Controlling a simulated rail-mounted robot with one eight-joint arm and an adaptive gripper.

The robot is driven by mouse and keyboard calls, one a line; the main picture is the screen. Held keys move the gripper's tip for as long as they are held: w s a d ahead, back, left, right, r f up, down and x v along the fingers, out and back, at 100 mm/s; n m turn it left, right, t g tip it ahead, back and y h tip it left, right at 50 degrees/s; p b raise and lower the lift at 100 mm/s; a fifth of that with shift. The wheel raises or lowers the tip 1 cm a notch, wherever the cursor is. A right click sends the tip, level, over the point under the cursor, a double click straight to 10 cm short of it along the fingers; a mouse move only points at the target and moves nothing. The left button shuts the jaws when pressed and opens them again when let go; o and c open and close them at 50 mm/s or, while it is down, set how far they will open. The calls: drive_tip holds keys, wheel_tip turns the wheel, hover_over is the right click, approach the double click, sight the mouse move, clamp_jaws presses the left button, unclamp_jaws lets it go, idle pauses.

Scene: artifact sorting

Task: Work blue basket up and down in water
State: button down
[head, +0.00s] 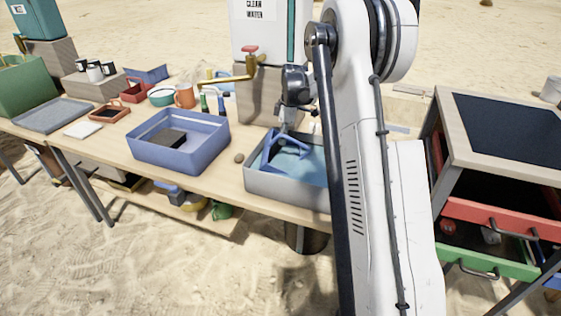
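The blue basket (270,150) is at the left side of a grey basin (285,192) that holds blue water (304,165). Its slanted blue frame shows above the basin's near rim, and it looks tilted. My gripper (286,127) is directly above the basket, pointing down at its upper part. The fingers are small and partly merge with the basket, so I cannot tell whether they are closed on it. My arm hides the right part of the basin.
A blue tub (178,145) with a dark block (165,139) stands left of the basin, with a small brown stone (239,158) between them. Behind is a white water tank (262,35) with a brass tap (240,77). Red (490,216) and green drawers (485,255) stand open at right.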

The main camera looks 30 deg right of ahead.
drive_tip(key=shift+w+a+r+p, duration=0.25)
drive_tip(key=shift+a+r, duration=0.2)
drive_tip(key=shift+r, duration=0.3)
drive_tip(key=shift+s+d+r+p, duration=0.15)
drive_tip(key=shift+r+p, duration=0.45)
drive_tip(key=shift+r, duration=0.55)
drive_tip(key=shift+s+d+r+p, duration=0.15)
drive_tip(key=shift+r+p, duration=0.45)
drive_tip(key=shift+r, duration=0.5)
drive_tip(key=shift+r+p, duration=1.25)
drive_tip(key=shift+r, duration=1.25)
drive_tip(key=shift+w, duration=0.1)
wheel_tip(320, 180, up, 5)
drive_tip(key=p, duration=0.2)
drive_tip(key=shift+p, duration=0.3)
